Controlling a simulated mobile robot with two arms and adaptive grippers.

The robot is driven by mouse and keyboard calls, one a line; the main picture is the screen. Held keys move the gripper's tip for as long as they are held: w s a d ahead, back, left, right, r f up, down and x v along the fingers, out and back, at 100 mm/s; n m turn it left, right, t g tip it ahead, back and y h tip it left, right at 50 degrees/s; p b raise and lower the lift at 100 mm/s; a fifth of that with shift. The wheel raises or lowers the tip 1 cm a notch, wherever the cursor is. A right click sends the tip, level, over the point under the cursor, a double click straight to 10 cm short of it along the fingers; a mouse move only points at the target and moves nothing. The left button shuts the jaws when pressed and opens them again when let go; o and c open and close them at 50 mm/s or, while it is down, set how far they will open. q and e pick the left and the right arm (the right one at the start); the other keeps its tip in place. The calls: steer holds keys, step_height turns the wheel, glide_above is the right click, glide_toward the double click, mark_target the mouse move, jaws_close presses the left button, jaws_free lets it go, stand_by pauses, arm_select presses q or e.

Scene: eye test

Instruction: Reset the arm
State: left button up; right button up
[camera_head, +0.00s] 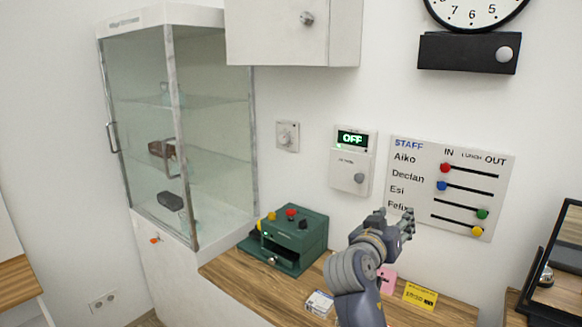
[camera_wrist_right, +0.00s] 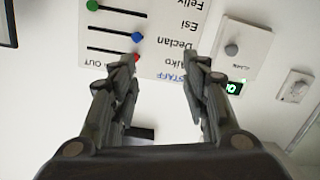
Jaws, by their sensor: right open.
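My right gripper (camera_head: 404,224) is raised over the wooden counter, in front of the wall and the lower left part of the staff board (camera_head: 470,165). In the right wrist view its two fingers (camera_wrist_right: 160,75) are spread apart with nothing between them but the board and wall behind. That view is upside down, and the staff board (camera_wrist_right: 160,35) shows beyond the fingers. My right arm (camera_head: 355,280) comes up from the bottom of the head view and hides part of the counter. My left gripper is not in view.
A green box (camera_head: 295,248) with coloured knobs stands on the wooden counter (camera_head: 240,275). A yellow card (camera_head: 420,296), a pink item (camera_head: 388,281) and a small white box (camera_head: 319,303) lie near my arm. A glass cabinet (camera_head: 215,110) stands left. An OFF display (camera_head: 352,139) is on the wall.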

steer(key=s+d+f+n+g+y, duration=0.1)
steer(key=s+f+y, duration=0.1)
steer(key=s+f, duration=0.45)
steer(key=s+d+f+g+y, duration=0.1)
steer(key=s+f+g, duration=0.15)
steer(key=f, duration=0.75)
steer(key=s+d+f+n+g+y, duration=0.1)
steer(key=s+f+y, duration=0.1)
steer(key=s+f, duration=0.45)
steer(key=s+a+f+n+g+y, duration=0.15)
steer(key=s+f, duration=0.25)
steer(key=s, duration=0.5)
steer(key=s+a+f+n+g+y, duration=0.15)
steer(key=s+f, duration=0.25)
steer(key=s, duration=0.4)
steer(key=s+a+f+n+g+y, duration=0.1)
steer(key=s+a+f+g+y, duration=0.2)
steer(key=s, duration=0.6)
step_height(320, 180, down, 26)
steer(key=r+h, duration=0.1)
steer(key=s+d+f+g, duration=0.1)
steer(key=s+d+f, duration=0.1)
steer(key=s+f, duration=0.7)
steer(key=s+d+f+g, duration=0.1)
steer(key=s+f, duration=0.8)
steer(key=shift+d, duration=0.35)
